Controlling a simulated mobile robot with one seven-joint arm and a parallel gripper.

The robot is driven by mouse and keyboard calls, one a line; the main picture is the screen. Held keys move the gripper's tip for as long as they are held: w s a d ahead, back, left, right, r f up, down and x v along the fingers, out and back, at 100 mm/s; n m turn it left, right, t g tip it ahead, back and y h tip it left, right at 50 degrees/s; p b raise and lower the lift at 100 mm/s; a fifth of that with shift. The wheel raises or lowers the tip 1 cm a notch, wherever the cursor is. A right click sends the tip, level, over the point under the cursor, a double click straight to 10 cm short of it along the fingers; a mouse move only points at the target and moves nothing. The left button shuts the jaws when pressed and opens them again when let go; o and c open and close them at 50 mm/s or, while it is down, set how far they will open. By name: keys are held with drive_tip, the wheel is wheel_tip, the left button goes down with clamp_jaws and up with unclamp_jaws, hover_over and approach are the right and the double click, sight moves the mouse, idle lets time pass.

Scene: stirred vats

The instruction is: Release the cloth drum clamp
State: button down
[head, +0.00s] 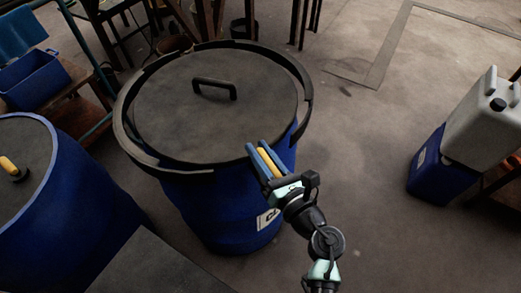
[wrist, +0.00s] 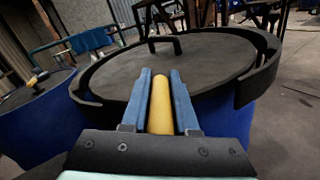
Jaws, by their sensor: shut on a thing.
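The cloth drum (head: 220,208) is blue, with a dark lid (head: 170,110) that has a black handle on top. A black clamp ring (head: 143,151) runs around its rim and also shows in the wrist view (wrist: 263,68). My gripper (head: 258,148) is at the front right of the rim, its blue fingers shut on a yellow clamp lever (wrist: 160,105). The lever points toward the drum in the wrist view. The ring shows ends on both sides of my gripper there; the part behind the fingers is hidden. A white label on the drum is partly covered by my arm.
Another blue drum (head: 60,220) with a yellow-gripped knob stands at the left. A grey canister (head: 478,125) sits above a blue container (head: 440,172) at the right. A blue bin (head: 35,85) rests on a shelf at the left. Floor between the drum and canister is clear.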

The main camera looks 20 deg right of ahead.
drive_tip(key=c, duration=0.7)
unclamp_jaws()
drive_tip(key=s, duration=0.4)
drive_tip(key=s+d+b, duration=0.1)
drive_tip(key=s, duration=0.3)
drive_tip(key=s+d, duration=0.1)
drive_tip(key=s, duration=0.3)
drive_tip(key=shift+s, duration=0.4)
